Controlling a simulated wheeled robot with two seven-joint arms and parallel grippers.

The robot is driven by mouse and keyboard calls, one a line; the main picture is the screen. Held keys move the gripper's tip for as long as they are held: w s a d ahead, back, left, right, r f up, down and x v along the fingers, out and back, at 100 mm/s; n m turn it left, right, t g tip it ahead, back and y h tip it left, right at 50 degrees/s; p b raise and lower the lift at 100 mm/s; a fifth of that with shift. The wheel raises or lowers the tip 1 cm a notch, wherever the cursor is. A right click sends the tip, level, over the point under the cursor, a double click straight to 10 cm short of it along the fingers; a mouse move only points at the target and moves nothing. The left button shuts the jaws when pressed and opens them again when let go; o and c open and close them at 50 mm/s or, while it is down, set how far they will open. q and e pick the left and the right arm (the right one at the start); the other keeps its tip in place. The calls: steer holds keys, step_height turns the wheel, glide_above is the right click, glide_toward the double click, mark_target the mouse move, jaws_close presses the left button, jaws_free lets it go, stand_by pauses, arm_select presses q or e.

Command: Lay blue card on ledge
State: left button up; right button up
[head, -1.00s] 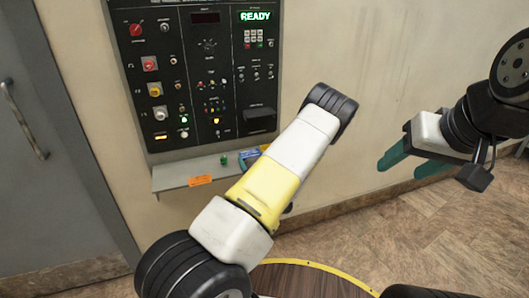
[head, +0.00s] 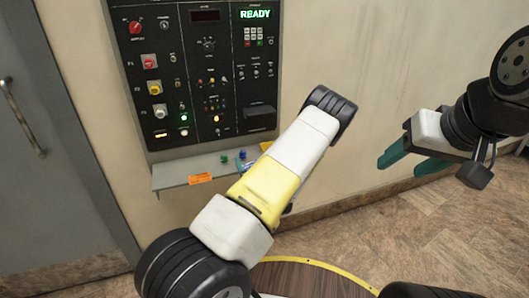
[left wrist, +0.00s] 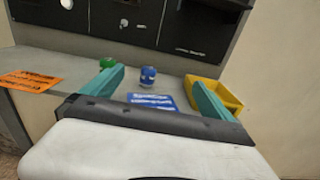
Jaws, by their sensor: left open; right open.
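The blue card (left wrist: 152,101) with white print appears to lie on the grey ledge (head: 178,177) below the control panel. Its near part is hidden by my gripper body in the left wrist view, and only a sliver of the card (head: 243,168) shows beside my arm in the head view. My left gripper (left wrist: 155,74) is open, with its teal fingers on either side of the card and apart from it. In the head view my own arm hides these fingers. My right gripper (head: 400,167) is open and empty, off to the right, well away from the ledge.
On the ledge stand a green knob-like piece (left wrist: 107,62), a blue one (left wrist: 148,76) behind the card, and a yellow tray (left wrist: 220,95) right beside my finger. An orange label (head: 201,178) is on the ledge's left part. The panel (head: 205,80) rises behind.

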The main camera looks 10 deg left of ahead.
arm_select(q)
steer(key=shift+r, duration=0.55)
steer(key=v, duration=1.2)
steer(key=s+a+r+n+g+y, duration=0.5)
steer(key=s+a+r+n+g, duration=0.1)
steer(key=a+r+n+g, duration=0.3)
steer(key=s+a+r+n+g+h, duration=0.2)
steer(key=s+r+n+g+h, duration=0.3)
steer(key=s+n, duration=0.55)
steer(key=s+d+r+n+t+h, duration=0.2)
steer(key=s+d+r+n+h, duration=0.2)
steer(key=d+r+h, duration=0.2)
steer(key=s+d+r+n+t+h, duration=0.3)
steer(key=s+d+r+n+h, duration=0.1)
steer(key=d+r, duration=0.5)
steer(key=shift+r+n+h, duration=0.2)
steer(key=shift+n+h, duration=0.35)
steer(key=shift+h, duration=0.55)
steer(key=shift+s, duration=0.1)
